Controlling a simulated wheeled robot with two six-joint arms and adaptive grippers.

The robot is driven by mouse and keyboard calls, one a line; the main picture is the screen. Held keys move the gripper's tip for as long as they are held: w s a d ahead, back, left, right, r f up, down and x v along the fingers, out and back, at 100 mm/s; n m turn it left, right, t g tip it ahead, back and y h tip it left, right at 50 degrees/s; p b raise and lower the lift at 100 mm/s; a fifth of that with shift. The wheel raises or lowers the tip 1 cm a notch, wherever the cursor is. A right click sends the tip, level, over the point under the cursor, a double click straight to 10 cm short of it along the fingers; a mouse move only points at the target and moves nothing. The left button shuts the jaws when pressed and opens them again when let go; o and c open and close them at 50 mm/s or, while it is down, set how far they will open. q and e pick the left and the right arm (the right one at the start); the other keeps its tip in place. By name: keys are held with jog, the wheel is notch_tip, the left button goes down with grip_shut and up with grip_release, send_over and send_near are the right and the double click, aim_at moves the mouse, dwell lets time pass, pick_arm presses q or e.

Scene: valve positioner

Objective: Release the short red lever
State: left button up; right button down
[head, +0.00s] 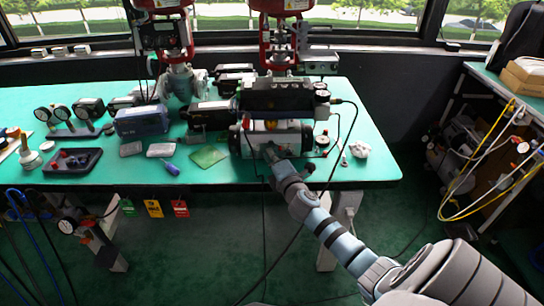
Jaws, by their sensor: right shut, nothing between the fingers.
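The valve positioner (285,98) is a dark box with a pale front section below it, near the right part of the green table. A small orange-red spot (270,124) shows on its front, just above my right gripper. It may be the short red lever, but it is too small to be sure. My right gripper (270,152) is shut and empty, close in front of the positioner's lower front. I cannot tell whether it touches anything there. The gripper and wrist hide part of the lower front. My left gripper is not in view.
The green table (345,105) carries a blue-grey box (141,120), a dark tray (72,160) and several gauges on the left. Red valve actuators (280,6) stand behind. A black cable hangs from the positioner. A side bench (520,90) with yellow hoses stands at right.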

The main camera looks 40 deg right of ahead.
dwell(0.3)
jog(key=shift+r+p, duration=0.15)
jog(key=shift+p, duration=0.35)
jog(key=shift+n, duration=0.3)
jog(key=shift+p, duration=0.4)
jog(key=shift+s+d+n+g+p, duration=0.2)
jog(key=shift+n+g+p, duration=0.65)
jog(key=shift+p, duration=1.3)
jog(key=shift+d+n+h+p, duration=0.1)
jog(key=shift+n+h+p, duration=0.2)
jog(key=shift+n+p, duration=0.6)
jog(key=shift+r+n+g+p, duration=0.1)
jog(key=shift+n+g+p, duration=0.3)
jog(key=shift+p, duration=0.6)
jog(key=shift+s+d+r+n+g+h+p, duration=0.15)
jog(key=shift+n+g+h+p, duration=0.25)
jog(key=shift+n+p, duration=0.85)
jog(key=shift+s, duration=0.1)
